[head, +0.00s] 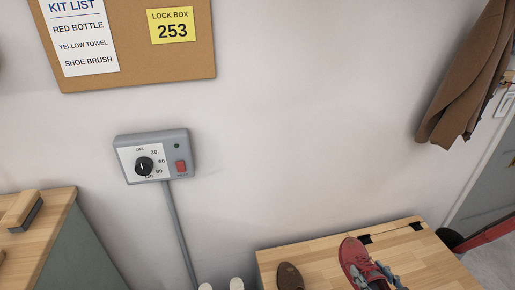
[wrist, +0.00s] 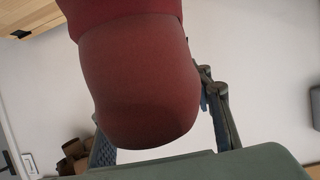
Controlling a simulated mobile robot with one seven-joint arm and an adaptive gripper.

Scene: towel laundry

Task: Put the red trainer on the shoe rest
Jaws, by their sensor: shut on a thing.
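The red trainer (head: 356,259) is at the lower right of the head view, in front of the wooden top in the picture. My gripper (head: 384,275) is shut on it, with part of the shoe cut off by the bottom edge. In the wrist view the red trainer (wrist: 140,85) fills the middle, a finger on either side. I cannot tell whether the shoe touches the wooden top. I cannot make out a shoe rest for certain.
A wooden top (head: 310,257) with black hinges at its back edge carries a dark brown shoe (head: 289,276) left of the trainer. A grey timer box (head: 155,156) is on the wall. A brush (head: 24,211) lies on the left counter. A brown coat (head: 468,75) hangs right.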

